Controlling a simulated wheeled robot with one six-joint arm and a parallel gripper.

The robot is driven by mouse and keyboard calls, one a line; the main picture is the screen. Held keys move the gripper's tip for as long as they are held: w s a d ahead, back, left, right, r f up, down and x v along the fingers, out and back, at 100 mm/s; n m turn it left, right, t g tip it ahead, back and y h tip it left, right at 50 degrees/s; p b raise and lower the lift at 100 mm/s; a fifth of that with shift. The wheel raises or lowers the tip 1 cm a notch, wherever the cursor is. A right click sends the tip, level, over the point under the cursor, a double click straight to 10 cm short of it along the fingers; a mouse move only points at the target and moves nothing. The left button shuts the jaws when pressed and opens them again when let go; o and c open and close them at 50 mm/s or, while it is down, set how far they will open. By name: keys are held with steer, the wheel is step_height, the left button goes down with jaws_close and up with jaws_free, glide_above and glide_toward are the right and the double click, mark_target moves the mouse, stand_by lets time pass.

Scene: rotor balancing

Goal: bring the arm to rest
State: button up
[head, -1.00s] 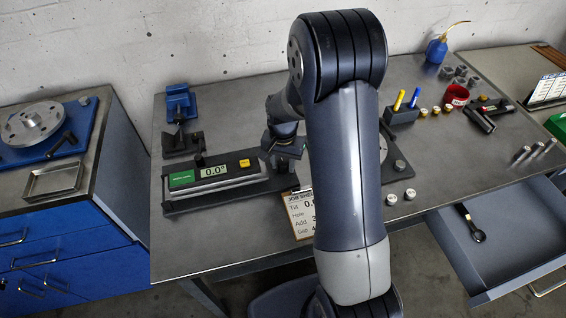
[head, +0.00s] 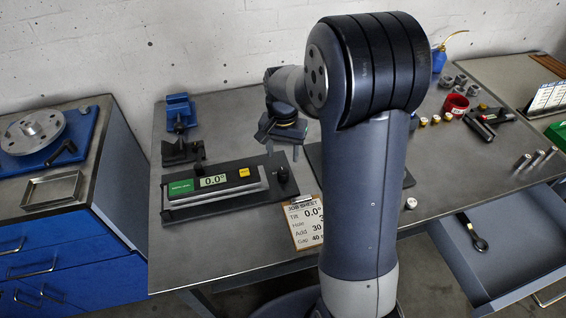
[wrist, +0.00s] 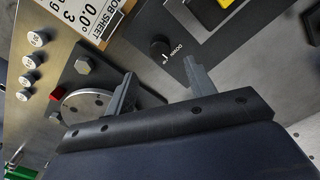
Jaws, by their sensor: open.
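My gripper (wrist: 160,92) is open and empty in the wrist view, its two fingers well apart above the bench. Below and between the fingers lie the dark plates on the metal bench top. In the head view my arm rises in front of the bench and bends back, with its wrist above the bench near the digital level (head: 215,183). The level reads 0.0° and lies on a dark base with a black knob (head: 283,174); this knob also shows in the wrist view (wrist: 160,48).
The job sheet (head: 306,222) lies at the bench's front edge. A drawer (head: 500,245) stands open at right with a wrench (head: 472,231) inside. A red cup (head: 455,106) and small parts stand at back right. A rotor disc (wrist: 88,104) sits left of the fingers.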

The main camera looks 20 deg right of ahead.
mark_target(283, 171)
steer(key=shift+r, duration=0.9)
step_height(283, 171, down, 11)
steer(key=shift+p, duration=0.5)
steer(key=shift+r+n, duration=0.1)
steer(key=shift+n, duration=0.3)
steer(key=shift+n+p, duration=0.35)
steer(key=shift+n, duration=0.15)
